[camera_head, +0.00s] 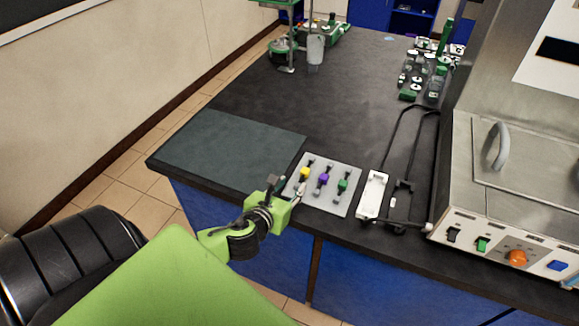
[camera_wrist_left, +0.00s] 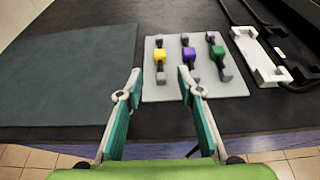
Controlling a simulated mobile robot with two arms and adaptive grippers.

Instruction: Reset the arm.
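My left gripper (camera_head: 288,188) is at the front edge of the dark bench, just in front of a light grey plate (camera_head: 327,200). In the left wrist view its fingers (camera_wrist_left: 158,82) are spread apart with nothing between them. The plate holds three dark parts with coloured middles: yellow (camera_head: 305,173), purple (camera_head: 323,180) and green (camera_head: 343,185). In the left wrist view the yellow part (camera_wrist_left: 160,57) and the purple part (camera_wrist_left: 190,54) appear beyond the fingertips, with the green part (camera_wrist_left: 217,50) to the right. My right gripper is not in view.
A dark green mat (camera_head: 230,150) lies left of the plate. A white holder (camera_head: 373,195) and a black frame (camera_head: 402,190) stand to its right, then a steel machine (camera_head: 525,190) with knobs. Green-and-clear equipment stands at the back. The bench middle (camera_head: 340,110) is clear.

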